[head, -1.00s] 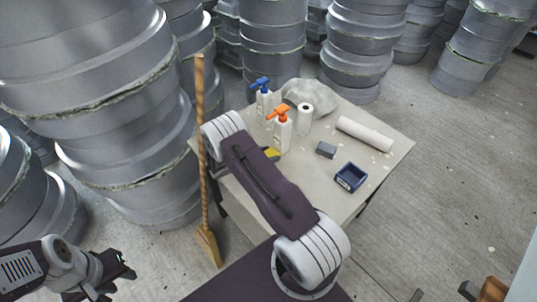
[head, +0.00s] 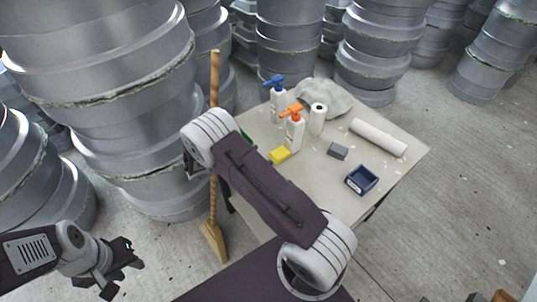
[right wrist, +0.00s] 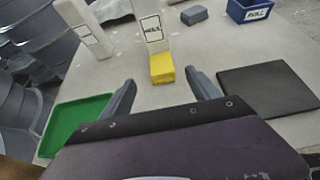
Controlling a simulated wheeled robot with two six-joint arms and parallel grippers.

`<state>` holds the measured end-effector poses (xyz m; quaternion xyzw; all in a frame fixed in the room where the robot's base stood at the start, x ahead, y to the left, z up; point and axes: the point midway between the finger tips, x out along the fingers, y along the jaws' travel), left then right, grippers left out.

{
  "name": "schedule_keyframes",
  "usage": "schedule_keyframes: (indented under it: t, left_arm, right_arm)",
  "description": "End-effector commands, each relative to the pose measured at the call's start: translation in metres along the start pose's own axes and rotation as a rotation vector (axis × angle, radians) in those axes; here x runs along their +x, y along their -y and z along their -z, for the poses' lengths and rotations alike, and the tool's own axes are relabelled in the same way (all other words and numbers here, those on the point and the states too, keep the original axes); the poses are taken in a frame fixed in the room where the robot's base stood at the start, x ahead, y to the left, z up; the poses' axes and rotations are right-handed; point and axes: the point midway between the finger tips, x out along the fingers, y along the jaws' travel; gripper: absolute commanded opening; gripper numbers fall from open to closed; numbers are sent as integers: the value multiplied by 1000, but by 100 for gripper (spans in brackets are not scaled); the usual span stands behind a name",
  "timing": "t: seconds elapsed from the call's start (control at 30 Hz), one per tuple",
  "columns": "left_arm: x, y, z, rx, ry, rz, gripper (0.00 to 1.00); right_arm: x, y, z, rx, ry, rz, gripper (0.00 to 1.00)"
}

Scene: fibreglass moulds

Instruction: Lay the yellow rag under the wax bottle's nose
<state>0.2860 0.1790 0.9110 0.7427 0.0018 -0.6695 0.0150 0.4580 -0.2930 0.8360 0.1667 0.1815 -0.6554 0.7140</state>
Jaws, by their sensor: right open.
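The yellow rag (head: 280,155) is a small folded block on the table. In the right wrist view the rag (right wrist: 162,68) lies just in front of the white bottle labelled WAX (right wrist: 152,27); I cannot tell whether they touch. In the head view this bottle (head: 294,136) stands upright with an orange nose pointing left. My right gripper (right wrist: 160,77) is open and empty, its fingers either side of the near end of the rag's line; my arm hides it in the head view. My left gripper (head: 122,266) hangs at lower left, away from the table; its jaw opening is unclear.
A blue-topped bottle (head: 278,104), paper roll (head: 317,119), long white roll (head: 378,138), grey block (head: 338,151) and blue bin (head: 361,180) share the table. A green tray (right wrist: 76,122) and dark mat (right wrist: 268,92) flank my right gripper. A broom (head: 214,235) stands at left.

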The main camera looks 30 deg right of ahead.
Motion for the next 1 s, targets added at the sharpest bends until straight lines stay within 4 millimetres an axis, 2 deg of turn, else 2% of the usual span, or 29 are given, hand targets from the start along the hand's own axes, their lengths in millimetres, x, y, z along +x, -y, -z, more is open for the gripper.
schedule_keyframes:
  t: [0.17, 0.27, 0.37, 0.4, 0.47, 0.5, 0.6, 0.7, 0.8, 1.0]
  left_arm:
    - [0, 0, 0, 0, 0, 0, 36]
    - [0, 0, 0, 0, 0, 0, 36]
    - [0, 0, 0, 0, 0, 0, 36]
    - [0, 0, 0, 0, 0, 0, 36]
    - [0, 0, 0, 0, 0, 0, 36]
    - [0, 0, 0, 0, 0, 0, 36]
    - [0, 0, 0, 0, 0, 0, 36]
    - [0, 0, 0, 0, 0, 0, 36]
    - [0, 0, 0, 0, 0, 0, 36]
    - [0, 0, 0, 0, 0, 0, 36]
  right_arm:
    - [-7, 0, 0, 2, -1, 1, 71]
    - [-9, 12, -4, 56, -51, 40, 71]
    - [-23, 52, -8, 249, -218, 168, 71]
    - [-34, 72, -8, 367, -308, 240, 71]
    - [-55, 101, -6, 568, -445, 356, 71]
    - [-71, 118, -4, 711, -531, 434, 71]
    - [-109, 145, -1, 1062, -708, 609, 71]
    - [-135, 157, -2, 1341, -821, 739, 71]
    - [-146, 161, -4, 1504, -875, 811, 71]
    - [-150, 162, -4, 1558, -891, 836, 71]
